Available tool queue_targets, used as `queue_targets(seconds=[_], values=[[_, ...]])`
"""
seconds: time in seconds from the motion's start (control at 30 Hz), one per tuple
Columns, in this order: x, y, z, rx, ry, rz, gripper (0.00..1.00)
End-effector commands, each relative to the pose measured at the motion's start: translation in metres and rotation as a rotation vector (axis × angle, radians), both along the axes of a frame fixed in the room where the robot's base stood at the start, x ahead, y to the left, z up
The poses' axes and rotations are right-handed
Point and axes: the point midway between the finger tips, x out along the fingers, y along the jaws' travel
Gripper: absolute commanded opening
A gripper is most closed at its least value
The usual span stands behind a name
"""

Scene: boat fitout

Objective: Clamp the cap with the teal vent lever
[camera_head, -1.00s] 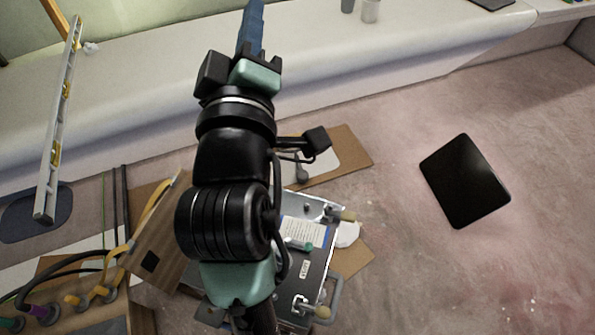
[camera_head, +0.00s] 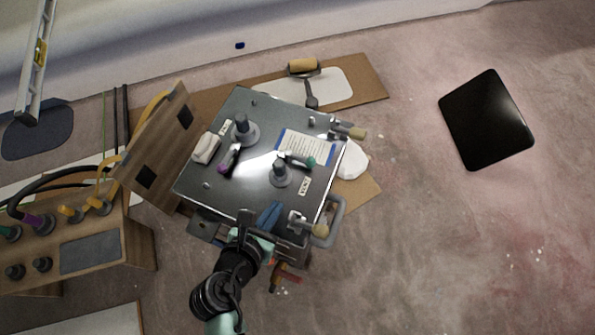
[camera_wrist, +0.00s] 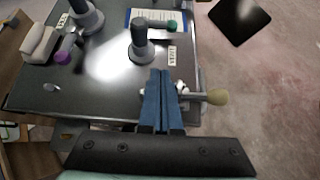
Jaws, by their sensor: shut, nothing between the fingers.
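The teal vent lever (camera_head: 307,162) lies on the metal panel (camera_head: 262,105); its teal end also shows in the wrist view (camera_wrist: 172,26). Beside it stands a grey cap with a dark upright post (camera_head: 281,174), seen in the wrist view (camera_wrist: 140,50) too. A second lever with a purple end (camera_head: 230,159) lies by another grey cap (camera_head: 243,131). My gripper (camera_head: 273,208) has its blue fingers together and empty (camera_wrist: 162,75), near the panel's front edge, just on the near side of the teal lever's cap. Whether the fingertips touch the panel, I cannot tell.
Latches with tan knobs (camera_head: 320,230) (camera_head: 356,132) and a grey handle (camera_head: 337,212) edge the panel's right side. A whitish block (camera_head: 206,148) lies at its left. A wooden board (camera_head: 160,150) leans to the left. A black tablet (camera_head: 486,120) lies on open floor at right.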

Motion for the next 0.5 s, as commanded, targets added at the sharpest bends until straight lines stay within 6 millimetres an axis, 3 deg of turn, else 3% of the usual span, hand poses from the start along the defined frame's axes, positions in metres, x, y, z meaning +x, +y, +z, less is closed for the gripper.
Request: queue_targets(seconds=[0.33,0.5], values=[[0.002,-0.001,-0.001,0.001,-0.002,-0.001,0.0],[0.016,-0.007,-0.014,0.002,-0.002,-0.005,0.0]])
